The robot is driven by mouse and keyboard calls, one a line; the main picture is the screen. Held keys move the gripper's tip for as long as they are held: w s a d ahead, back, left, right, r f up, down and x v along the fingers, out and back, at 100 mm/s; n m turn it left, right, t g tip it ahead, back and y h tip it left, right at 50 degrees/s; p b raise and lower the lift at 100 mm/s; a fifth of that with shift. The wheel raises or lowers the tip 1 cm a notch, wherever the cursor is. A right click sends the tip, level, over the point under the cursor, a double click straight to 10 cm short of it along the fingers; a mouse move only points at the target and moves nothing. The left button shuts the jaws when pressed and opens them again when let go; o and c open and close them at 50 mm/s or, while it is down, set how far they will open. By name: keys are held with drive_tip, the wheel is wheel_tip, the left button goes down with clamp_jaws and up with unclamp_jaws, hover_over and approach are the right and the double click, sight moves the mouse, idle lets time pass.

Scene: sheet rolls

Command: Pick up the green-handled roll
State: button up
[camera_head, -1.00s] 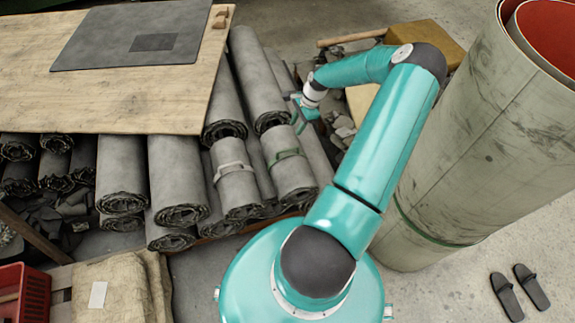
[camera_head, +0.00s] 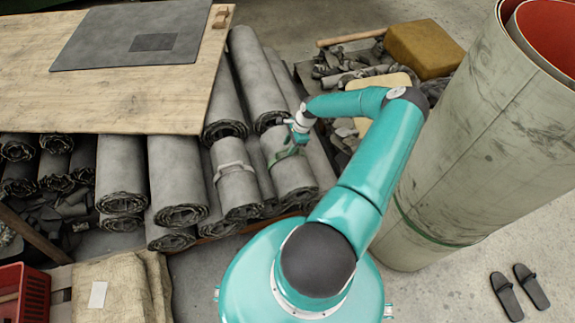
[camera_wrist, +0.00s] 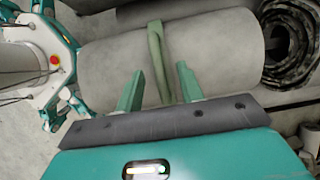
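The green-handled roll (camera_head: 293,180) is a grey rolled sheet lying in the stack beside the board. In the wrist view the roll (camera_wrist: 210,50) lies across the picture, with its green handle (camera_wrist: 156,55) standing out as a strip around its middle. My gripper (camera_head: 296,140) is just above this roll in the head view and covers part of the handle. In the wrist view my gripper (camera_wrist: 158,88) has its two green fingers apart, one on each side of the handle's near end. I see no finger touching the handle. Whether the fingertips touch the roll is unclear.
A roll with a pale handle (camera_head: 237,185) lies to the left. A wooden board (camera_head: 120,100) covers the rolls further left. A large upright roll (camera_head: 480,150) stands on the right. Scraps and a yellow-brown block (camera_head: 424,48) lie behind my arm.

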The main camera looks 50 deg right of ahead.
drive_tip(key=shift+x, duration=1.35)
clamp_jaws()
drive_tip(key=shift+d+r, duration=0.1)
drive_tip(key=shift+w+r, duration=0.1)
drive_tip(key=shift+r, duration=0.05)
